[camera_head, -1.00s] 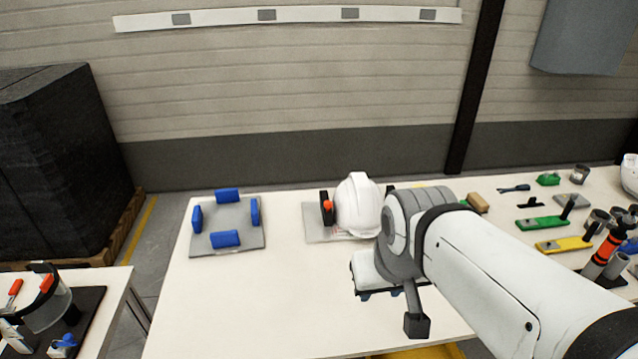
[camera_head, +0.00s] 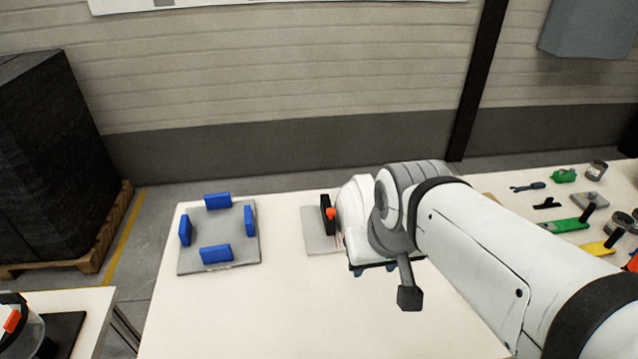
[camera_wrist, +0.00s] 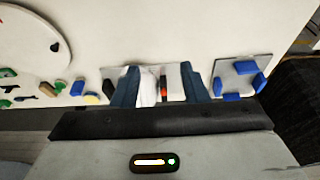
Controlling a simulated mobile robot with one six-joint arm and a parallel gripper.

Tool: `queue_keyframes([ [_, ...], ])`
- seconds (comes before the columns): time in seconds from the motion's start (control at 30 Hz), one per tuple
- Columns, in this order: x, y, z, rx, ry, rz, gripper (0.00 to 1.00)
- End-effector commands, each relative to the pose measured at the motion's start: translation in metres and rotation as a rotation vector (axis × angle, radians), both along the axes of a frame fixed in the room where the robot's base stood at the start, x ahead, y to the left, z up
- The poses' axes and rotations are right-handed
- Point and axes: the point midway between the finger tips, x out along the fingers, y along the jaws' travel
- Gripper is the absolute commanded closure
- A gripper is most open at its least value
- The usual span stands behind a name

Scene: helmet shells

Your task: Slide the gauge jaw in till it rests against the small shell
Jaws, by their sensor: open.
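The white small shell (camera_head: 352,207) sits on the grey gauge plate (camera_head: 316,240), its right side hidden behind my arm. The black gauge jaw (camera_head: 325,207), with an orange knob (camera_head: 331,214), stands upright just left of the shell. Any gap between jaw and shell is too small to tell. In the wrist view my gripper (camera_wrist: 159,67) is open, its two blue fingers apart. The shell (camera_wrist: 149,86) and the dark jaw with its orange mark (camera_wrist: 163,86) show between the fingers. I cannot see either finger touching them.
A grey plate (camera_head: 222,262) with several blue blocks lies to the left. Green (camera_head: 566,227) and yellow gauges and small tools lie at the right. A large white round shape (camera_wrist: 25,30) shows in the wrist view. The front of the table (camera_head: 250,320) is clear.

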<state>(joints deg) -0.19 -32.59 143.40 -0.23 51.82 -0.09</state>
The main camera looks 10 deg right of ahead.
Motion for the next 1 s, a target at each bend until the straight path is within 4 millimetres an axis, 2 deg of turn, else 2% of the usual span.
queue_keyframes([
  [0.17,0.017,0.000,0.004,0.009,0.015,-0.030,0.52],
  [0.27,0.043,-0.001,0.008,0.022,0.035,-0.085,0.52],
  [0.43,0.105,-0.001,0.011,0.051,0.080,-0.194,0.52],
  [0.57,0.154,-0.001,0.005,0.070,0.114,-0.282,0.52],
  [0.77,0.229,-0.002,-0.020,0.094,0.165,-0.419,0.52],
  [1.0,0.314,-0.003,-0.074,0.114,0.223,-0.586,0.52],
])
